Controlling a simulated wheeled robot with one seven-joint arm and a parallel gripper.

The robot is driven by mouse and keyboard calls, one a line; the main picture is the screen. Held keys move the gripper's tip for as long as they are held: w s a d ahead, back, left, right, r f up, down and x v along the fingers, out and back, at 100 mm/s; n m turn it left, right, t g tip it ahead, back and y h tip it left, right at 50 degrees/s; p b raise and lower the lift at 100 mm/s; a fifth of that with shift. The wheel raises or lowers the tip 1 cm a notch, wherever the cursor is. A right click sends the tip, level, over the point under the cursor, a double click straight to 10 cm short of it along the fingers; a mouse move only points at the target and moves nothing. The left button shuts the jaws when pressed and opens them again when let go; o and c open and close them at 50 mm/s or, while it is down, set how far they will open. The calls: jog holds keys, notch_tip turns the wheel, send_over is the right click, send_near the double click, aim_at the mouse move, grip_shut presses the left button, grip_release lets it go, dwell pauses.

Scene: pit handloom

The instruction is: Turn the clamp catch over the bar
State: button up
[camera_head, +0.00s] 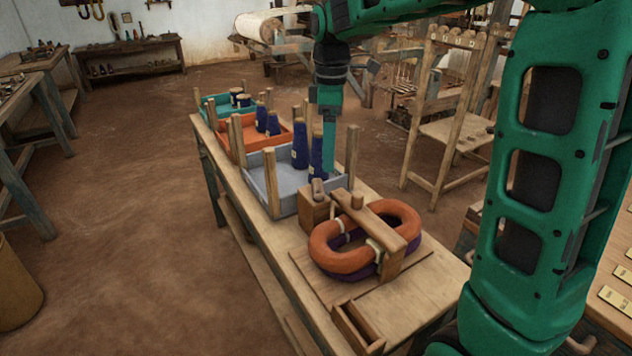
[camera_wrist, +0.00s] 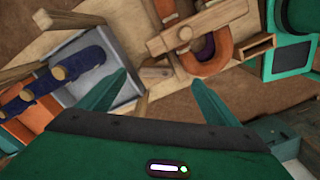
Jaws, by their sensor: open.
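The clamp's wooden bar (camera_head: 386,226) lies across an orange yarn hank (camera_head: 337,260), with a purple hank beneath it. At the bar's left end is a wooden post block (camera_head: 314,211) with a small rounded catch piece (camera_head: 318,188) on top. I cannot tell whether the catch overlaps the bar. My gripper (camera_head: 328,172) is above and slightly behind the block, apart from it. In the wrist view my gripper (camera_wrist: 160,78) is open and empty; the bar (camera_wrist: 215,20) lies beyond its fingertips and the block (camera_wrist: 155,70) shows between them.
Grey (camera_head: 263,184), orange (camera_head: 228,148) and teal (camera_head: 212,102) trays with blue cones and upright wooden posts line the bench behind the clamp. A small open wooden box (camera_head: 357,330) sits at the front.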

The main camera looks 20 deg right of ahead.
aim_at(318, 186)
jog(key=shift+n, duration=0.7)
jog(key=f, duration=0.3)
jog(key=w+a+f, duration=0.1)
jog(key=f, duration=0.3)
jog(key=a+f, duration=0.1)
jog(key=f, duration=0.2)
jog(key=shift+w+f, duration=0.35)
jog(key=shift+f, duration=0.05)
jog(key=c, duration=1.1)
